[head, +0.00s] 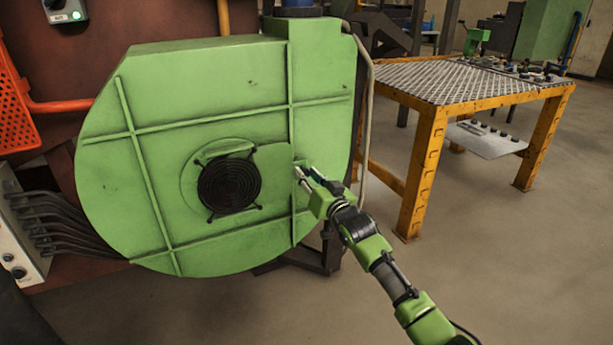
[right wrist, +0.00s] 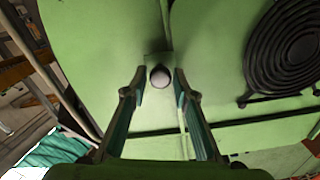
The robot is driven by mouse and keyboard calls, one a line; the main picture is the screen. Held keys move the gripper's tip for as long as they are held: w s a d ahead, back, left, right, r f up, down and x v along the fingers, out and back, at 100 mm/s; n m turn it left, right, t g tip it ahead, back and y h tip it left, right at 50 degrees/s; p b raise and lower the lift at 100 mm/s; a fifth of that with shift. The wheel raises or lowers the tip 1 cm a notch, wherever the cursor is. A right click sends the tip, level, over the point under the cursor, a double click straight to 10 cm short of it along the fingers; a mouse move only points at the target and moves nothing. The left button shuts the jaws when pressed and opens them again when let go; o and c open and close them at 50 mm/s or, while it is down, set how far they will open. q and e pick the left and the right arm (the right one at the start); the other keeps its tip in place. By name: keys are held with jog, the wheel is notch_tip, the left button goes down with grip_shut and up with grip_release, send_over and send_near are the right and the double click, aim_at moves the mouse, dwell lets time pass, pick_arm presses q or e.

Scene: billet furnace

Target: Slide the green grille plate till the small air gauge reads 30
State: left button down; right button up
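The green grille plate (head: 273,165) lies flat on the big green blower housing (head: 200,80), just right of the round black grille (head: 230,184). In the right wrist view a pale round knob (right wrist: 160,77) sits on a small green tab, with the black grille (right wrist: 290,45) to its right. My right gripper (head: 308,179) is at the plate's right end. In its wrist view the gripper (right wrist: 158,82) is open, one finger on each side of the knob, with gaps showing. I cannot make out the small air gauge. My left gripper is not in view.
A yellow-framed table (head: 425,130) with a mesh top stands to the right. A grey hose (head: 368,110) runs down the housing's right edge. Dark bent pipes (head: 65,225) and an orange perforated panel (head: 15,115) are at the left. The floor at the front right is clear.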

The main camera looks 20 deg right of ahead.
jog(key=shift+o, duration=0.3)
jog(key=shift+s, duration=0.1)
jog(key=shift+s+f, duration=0.1)
jog(key=shift+s, duration=0.15)
jog(key=s, duration=1.1)
jog(key=shift+s+d, duration=0.15)
jog(key=shift+d, duration=0.05)
